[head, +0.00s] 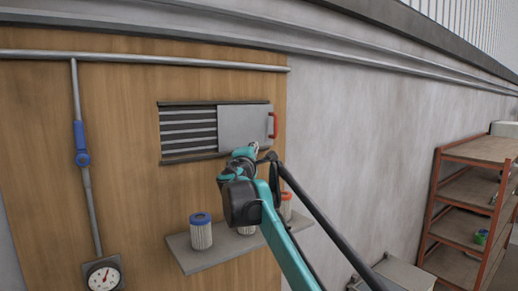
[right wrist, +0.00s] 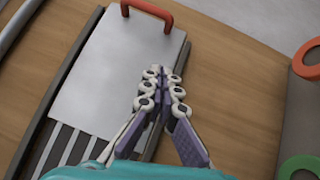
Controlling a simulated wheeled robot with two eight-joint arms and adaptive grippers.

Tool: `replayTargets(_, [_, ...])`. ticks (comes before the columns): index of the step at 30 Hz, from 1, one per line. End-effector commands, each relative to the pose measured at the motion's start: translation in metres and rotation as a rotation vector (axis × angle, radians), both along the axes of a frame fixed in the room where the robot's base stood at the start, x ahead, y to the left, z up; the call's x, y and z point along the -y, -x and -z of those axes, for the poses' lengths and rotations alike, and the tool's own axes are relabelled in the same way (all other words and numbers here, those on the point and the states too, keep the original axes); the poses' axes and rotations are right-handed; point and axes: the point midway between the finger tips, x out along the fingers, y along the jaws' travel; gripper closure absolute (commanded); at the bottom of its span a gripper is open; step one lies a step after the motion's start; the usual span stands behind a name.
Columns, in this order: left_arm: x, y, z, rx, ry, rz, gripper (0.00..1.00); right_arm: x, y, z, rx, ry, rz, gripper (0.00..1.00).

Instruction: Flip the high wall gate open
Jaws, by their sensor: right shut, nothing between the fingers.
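The high wall gate is a flat grey panel (head: 240,128) with a red handle (head: 274,125) on its right edge. It sits between two dark rails and covers the right part of an opening. Dark slats (head: 188,128) show at the left part. My right gripper (head: 256,147) is shut and empty, in front of the panel's lower right part, below and left of the handle. In the right wrist view the shut fingertips (right wrist: 163,72) overlap the panel's (right wrist: 115,70) edge and rail, apart from the red handle (right wrist: 148,12). I cannot tell whether they touch. My left gripper is not in view.
A shelf (head: 190,262) below holds filter canisters, one with a blue top (head: 201,232). A pipe with a blue valve lever (head: 81,143) and a gauge (head: 103,276) are at left. An orange rack (head: 432,210) stands at right. The wall between is bare.

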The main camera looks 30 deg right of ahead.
Motion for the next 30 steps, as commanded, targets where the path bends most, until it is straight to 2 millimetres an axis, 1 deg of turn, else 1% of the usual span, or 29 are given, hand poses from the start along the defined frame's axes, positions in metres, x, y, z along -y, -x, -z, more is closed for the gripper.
replayTargets(1, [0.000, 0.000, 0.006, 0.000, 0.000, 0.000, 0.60, -0.008, 0.008, 0.004, 0.000, -0.001, -0.001, 1.00])
replayTargets(3, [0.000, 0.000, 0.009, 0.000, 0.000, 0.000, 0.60, -0.015, 0.017, 0.006, 0.000, 0.000, 0.000, 1.00])
replayTargets(6, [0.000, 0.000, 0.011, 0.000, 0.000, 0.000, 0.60, -0.024, 0.026, 0.006, 0.000, 0.000, -0.001, 1.00])
replayTargets(9, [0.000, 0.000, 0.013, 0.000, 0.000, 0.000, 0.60, -0.028, 0.031, 0.006, 0.000, 0.000, 0.000, 1.00])
replayTargets(13, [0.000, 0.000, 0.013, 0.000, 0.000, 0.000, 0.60, -0.030, 0.034, 0.006, 0.000, 0.000, 0.001, 1.00])
replayTargets(27, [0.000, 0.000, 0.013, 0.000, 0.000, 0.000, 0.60, -0.030, 0.034, 0.006, 0.000, -0.001, 0.001, 1.00])
replayTargets(29, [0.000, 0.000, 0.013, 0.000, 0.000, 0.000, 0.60, -0.031, 0.037, 0.010, 0.004, -0.020, 0.003, 1.00])
replayTargets(30, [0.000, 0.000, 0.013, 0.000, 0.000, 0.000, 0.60, -0.031, 0.042, 0.016, 0.009, -0.046, 0.005, 1.00])
